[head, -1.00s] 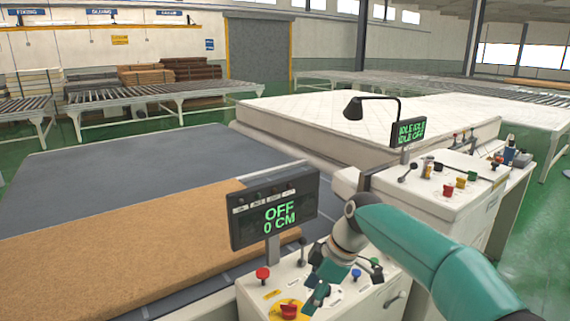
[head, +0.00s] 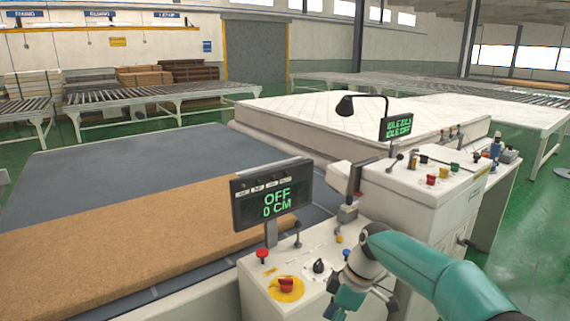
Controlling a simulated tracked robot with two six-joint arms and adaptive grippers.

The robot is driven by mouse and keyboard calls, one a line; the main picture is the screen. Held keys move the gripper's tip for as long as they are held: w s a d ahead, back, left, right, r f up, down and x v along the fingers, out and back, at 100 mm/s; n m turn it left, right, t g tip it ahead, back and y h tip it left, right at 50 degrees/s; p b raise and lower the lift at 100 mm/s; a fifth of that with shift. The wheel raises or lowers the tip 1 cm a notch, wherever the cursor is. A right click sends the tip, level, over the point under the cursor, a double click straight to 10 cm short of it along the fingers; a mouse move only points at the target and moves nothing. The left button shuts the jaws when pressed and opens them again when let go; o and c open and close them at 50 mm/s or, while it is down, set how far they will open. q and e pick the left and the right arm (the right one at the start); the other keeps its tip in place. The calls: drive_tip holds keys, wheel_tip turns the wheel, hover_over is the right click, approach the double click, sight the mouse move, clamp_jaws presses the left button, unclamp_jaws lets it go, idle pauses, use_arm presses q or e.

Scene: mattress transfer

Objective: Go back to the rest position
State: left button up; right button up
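My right arm comes in from the lower right, and its gripper (head: 345,303) hangs over the front right part of the near control console (head: 262,300). The fingers point down and are small and partly cut by the frame's lower edge, so I cannot tell whether they are open or shut. My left gripper is not in view. The near console carries a display (head: 272,197) reading OFF and 0 CM, a red button (head: 262,254), a red knob on a yellow disc (head: 286,285) and a black knob (head: 318,267).
A brown mattress layer (head: 120,235) lies on the grey conveyor bed (head: 150,160) at left. A white mattress (head: 320,115) lies behind. Green floor (head: 530,240) is open at far right.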

drive_tip(key=s+d+f+m+g, duration=0.1)
drive_tip(key=s+d+f+m, duration=0.1)
drive_tip(key=s+f, duration=0.55)
drive_tip(key=s+d+f+m+g, duration=0.15)
drive_tip(key=s+f, duration=0.25)
drive_tip(key=f, duration=0.7)
drive_tip(key=s+f+m+t, duration=0.2)
drive_tip(key=s+f+m, duration=0.3)
drive_tip(key=s+m, duration=0.2)
drive_tip(key=s+a+f+m+t, duration=0.1)
drive_tip(key=s+f+m+t, duration=0.1)
drive_tip(key=s+f+m, duration=0.3)
drive_tip(key=s+m, duration=0.1)
drive_tip(key=s, duration=0.2)
drive_tip(key=shift+s+m, duration=0.15)
drive_tip(key=shift+m, duration=0.2)
drive_tip(key=shift+a+f, duration=0.1)
drive_tip(key=shift+f, duration=0.05)
